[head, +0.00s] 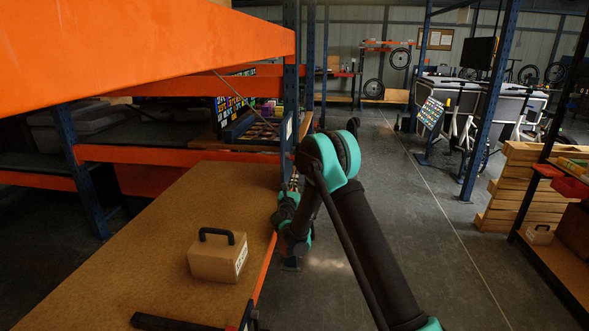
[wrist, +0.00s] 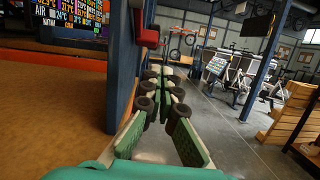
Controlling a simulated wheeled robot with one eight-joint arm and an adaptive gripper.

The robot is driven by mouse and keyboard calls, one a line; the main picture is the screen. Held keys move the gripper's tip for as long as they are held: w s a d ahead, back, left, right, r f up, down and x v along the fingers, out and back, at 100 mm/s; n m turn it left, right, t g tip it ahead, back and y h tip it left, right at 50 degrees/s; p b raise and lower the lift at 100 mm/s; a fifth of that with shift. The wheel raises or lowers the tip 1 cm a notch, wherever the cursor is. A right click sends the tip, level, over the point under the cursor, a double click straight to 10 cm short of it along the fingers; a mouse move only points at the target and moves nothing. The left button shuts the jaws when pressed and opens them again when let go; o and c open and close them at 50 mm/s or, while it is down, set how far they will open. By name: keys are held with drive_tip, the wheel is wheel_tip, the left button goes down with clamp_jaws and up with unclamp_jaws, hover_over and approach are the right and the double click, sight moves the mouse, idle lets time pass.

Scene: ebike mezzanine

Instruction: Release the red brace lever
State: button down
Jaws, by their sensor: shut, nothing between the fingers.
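A red block-like piece (wrist: 148,38), which may be the brace lever, sits on the side of the dark blue post (wrist: 125,70) in the wrist view. I cannot make out a clear handle shape on it. My gripper (wrist: 165,76) is shut and empty, its fingers pointing ahead, just right of the post. The red piece appears above and slightly left of the fingertips, apart from them in the picture. In the head view, the dark and teal arm largely hides the gripper beside the shelf's edge, and the lever cannot be picked out clearly there.
A tan box with a black handle (head: 215,262) sits on the shelf board (head: 150,235). A thick orange beam (head: 140,50) crosses the upper left. Wooden crates (head: 510,185) and another shelf stand at right. The grey floor (head: 440,250) between is open.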

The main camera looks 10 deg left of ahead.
sight(292, 157)
drive_tip(key=w+a+r+n, duration=0.1)
drive_tip(key=w, duration=0.8)
drive_tip(key=shift+w+r, duration=0.35)
drive_tip(key=shift+r, duration=0.05)
drive_tip(key=shift+w+r, duration=0.5)
drive_tip(key=shift+w, duration=0.3)
